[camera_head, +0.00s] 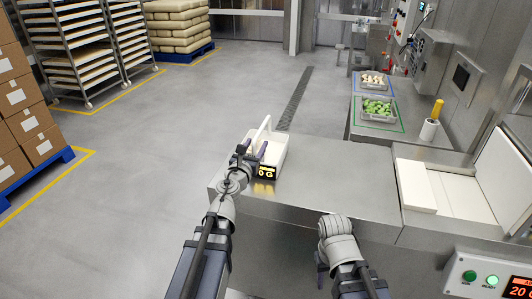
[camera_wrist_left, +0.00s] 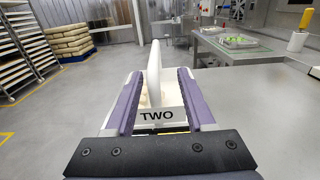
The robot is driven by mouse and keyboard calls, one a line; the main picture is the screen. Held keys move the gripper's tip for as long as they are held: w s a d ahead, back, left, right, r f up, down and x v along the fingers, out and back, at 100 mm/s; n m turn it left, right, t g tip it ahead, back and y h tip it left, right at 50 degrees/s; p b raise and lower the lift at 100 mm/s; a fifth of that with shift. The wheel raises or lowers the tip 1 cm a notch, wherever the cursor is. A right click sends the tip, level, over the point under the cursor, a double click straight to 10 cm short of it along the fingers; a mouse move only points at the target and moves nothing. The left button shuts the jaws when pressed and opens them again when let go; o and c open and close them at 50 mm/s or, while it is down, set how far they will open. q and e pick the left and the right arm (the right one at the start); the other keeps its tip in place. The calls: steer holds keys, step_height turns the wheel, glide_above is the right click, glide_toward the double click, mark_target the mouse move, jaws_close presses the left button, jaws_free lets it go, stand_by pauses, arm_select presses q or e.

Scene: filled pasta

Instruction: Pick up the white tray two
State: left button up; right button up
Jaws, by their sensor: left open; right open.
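The white tray (camera_head: 281,160) stands at the left end of the steel counter, with an upright white handle (camera_head: 263,132). In the left wrist view the tray's near face (camera_wrist_left: 171,115) carries the label TWO, and the handle (camera_wrist_left: 154,70) rises between my fingers. My left gripper (camera_head: 255,150) is open, with one purple finger on each side of the handle; I cannot tell whether either finger touches the tray. My right arm is bent low in front of the counter, and its gripper does not show.
A black display (camera_head: 265,172) reading 0 G sits at the tray's near side. The counter (camera_head: 340,175) right of the tray is bare. A white board (camera_head: 415,186) lies further right. Trays of green (camera_head: 378,107) and pale pieces (camera_head: 373,83) stand on a back bench.

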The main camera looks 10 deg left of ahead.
mark_target(260, 129)
arm_select(q)
steer(key=shift+w+a+r+p, duration=0.1)
steer(key=shift+w, duration=1.2)
steer(key=shift+w+a+r+p, duration=0.1)
steer(key=shift+w+a, duration=0.05)
steer(key=shift+w, duration=1.15)
steer(key=shift+w+a+r+p, duration=0.1)
steer(key=shift+w, duration=1.2)
steer(key=shift+s, duration=0.1)
jaws_close()
